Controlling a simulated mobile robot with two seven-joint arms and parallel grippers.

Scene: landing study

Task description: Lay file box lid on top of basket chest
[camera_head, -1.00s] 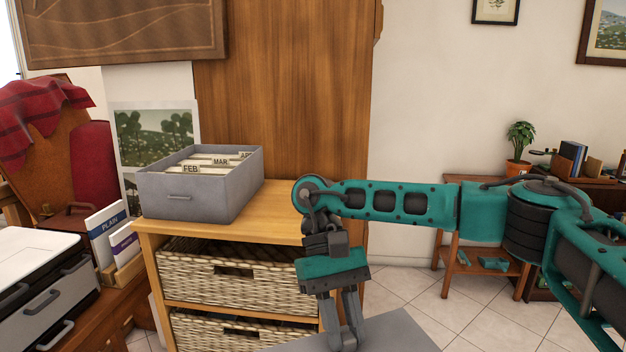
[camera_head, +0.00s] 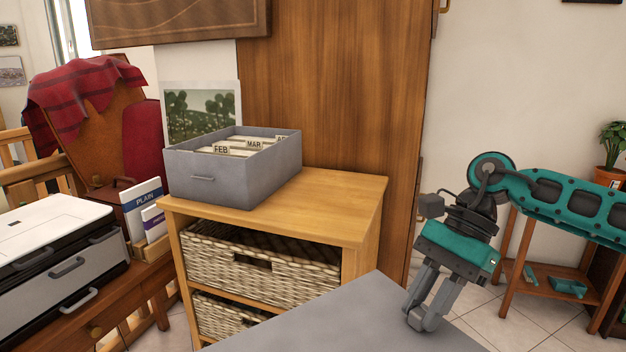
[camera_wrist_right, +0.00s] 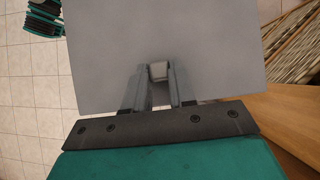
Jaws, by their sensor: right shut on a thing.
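The grey file box lid (camera_head: 360,318) is a flat panel low in the head view, in front of the basket chest. My right gripper (camera_head: 424,318) is shut on it near its right side. In the right wrist view, the lid (camera_wrist_right: 210,40) spreads out beyond the shut fingers (camera_wrist_right: 160,86). The basket chest (camera_head: 335,205) has a light wooden top and woven baskets below; the lid hides part of its lower front. The chest also shows at the right of the wrist view (camera_wrist_right: 295,122). My left gripper is not in view.
An open grey file box (camera_head: 222,186) with month tabs stands on the chest top's left part. The top's right and front parts are bare. A printer (camera_head: 60,250) and upright books (camera_head: 143,208) stand left. A tall wooden panel (camera_head: 335,90) rises behind the chest.

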